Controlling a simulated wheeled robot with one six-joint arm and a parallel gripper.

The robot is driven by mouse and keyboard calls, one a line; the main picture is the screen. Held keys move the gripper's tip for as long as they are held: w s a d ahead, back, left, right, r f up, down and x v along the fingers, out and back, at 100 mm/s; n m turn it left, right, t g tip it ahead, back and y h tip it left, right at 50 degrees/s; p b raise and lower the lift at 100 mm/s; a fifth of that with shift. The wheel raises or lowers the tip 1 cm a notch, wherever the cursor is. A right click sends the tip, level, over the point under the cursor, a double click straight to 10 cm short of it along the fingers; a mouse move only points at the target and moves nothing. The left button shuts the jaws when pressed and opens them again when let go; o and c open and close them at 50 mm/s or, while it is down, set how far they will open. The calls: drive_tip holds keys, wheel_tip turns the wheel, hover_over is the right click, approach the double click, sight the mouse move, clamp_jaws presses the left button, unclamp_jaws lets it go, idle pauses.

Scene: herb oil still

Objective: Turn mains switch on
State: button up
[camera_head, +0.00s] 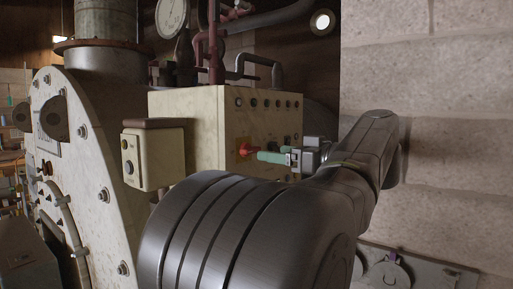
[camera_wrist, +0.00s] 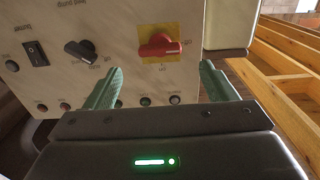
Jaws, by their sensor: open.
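The mains switch (camera_wrist: 160,46) is a red rotary handle on a yellow plate, on the cream control panel (camera_wrist: 110,20). In the wrist view its handle lies nearly level across the plate. In the head view the red switch (camera_head: 245,150) shows at the panel's left part. My gripper (camera_wrist: 158,85) is open, its two green fingers apart on either side of the switch and lower in the picture. In the head view my gripper (camera_head: 264,156) reaches the panel from the right, its fingertips close to the switch. I cannot tell whether they touch it.
A black rotary knob (camera_wrist: 88,54) and a black rocker switch (camera_wrist: 36,53) sit left of the red switch. Small round buttons (camera_wrist: 146,100) line the panel's edge. A cream box (camera_head: 153,158) and a large round boiler (camera_head: 90,150) stand left. A block wall (camera_head: 440,100) bounds the right.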

sight(255, 150)
drive_tip(key=shift+p+x, duration=0.8)
drive_tip(key=shift+x, duration=2.75)
drive_tip(key=c, duration=1)
